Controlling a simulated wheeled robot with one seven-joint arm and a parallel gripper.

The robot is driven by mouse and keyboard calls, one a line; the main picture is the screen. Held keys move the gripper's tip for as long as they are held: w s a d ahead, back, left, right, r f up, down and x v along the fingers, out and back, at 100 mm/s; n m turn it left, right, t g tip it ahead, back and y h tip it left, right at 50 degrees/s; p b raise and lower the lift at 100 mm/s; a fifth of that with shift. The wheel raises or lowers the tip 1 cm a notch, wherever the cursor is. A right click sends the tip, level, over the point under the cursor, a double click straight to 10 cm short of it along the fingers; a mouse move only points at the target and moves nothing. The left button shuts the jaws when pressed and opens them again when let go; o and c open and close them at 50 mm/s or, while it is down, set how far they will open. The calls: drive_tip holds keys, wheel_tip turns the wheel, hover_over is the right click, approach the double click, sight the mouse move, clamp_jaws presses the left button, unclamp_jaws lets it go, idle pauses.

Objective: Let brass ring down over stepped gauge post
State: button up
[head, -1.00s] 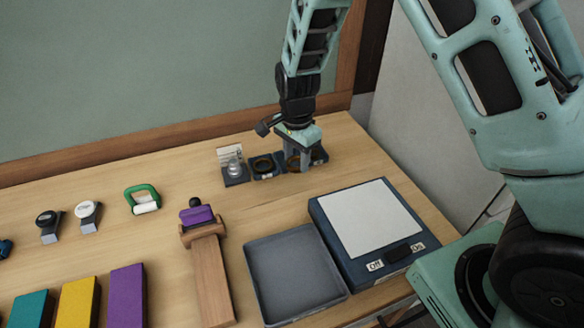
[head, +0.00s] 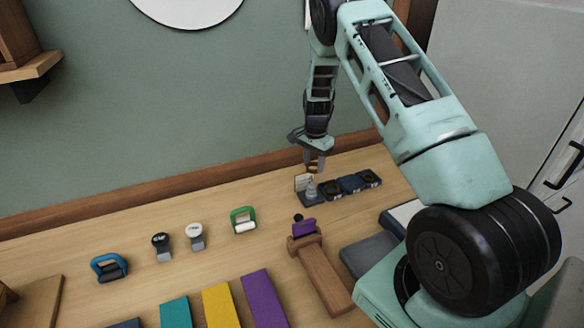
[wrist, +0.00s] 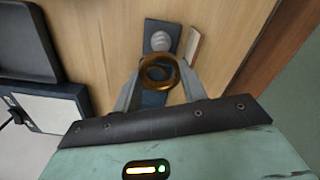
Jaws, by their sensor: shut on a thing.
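My gripper (head: 314,168) is shut on the brass ring (wrist: 159,72), which lies flat between the fingertips in the wrist view. The stepped gauge post (head: 311,187) is pale grey and stands upright on a small dark base (head: 312,200) at the back of the bench. In the head view the ring is just above the post. In the wrist view the post (wrist: 160,41) shows past the ring's far edge, apart from the hole. I cannot tell the exact gap between ring and post.
A small upright card (head: 302,182) stands close behind the post. Dark holders (head: 352,184) with rings sit to its right. A green-handled item (head: 243,219) lies to the left.

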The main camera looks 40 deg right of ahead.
sight(311, 186)
drive_tip(key=shift+w+a+f, duration=0.1)
drive_tip(key=shift+f, duration=0.2)
drive_tip(key=shift+f+b, duration=2)
drive_tip(key=shift+f, duration=0.9)
drive_tip(key=shift+f+b, duration=0.75)
drive_tip(key=shift+f, duration=0.05)
idle(0.4)
drive_tip(key=o, duration=1.5)
drive_tip(key=shift+r, duration=0.2)
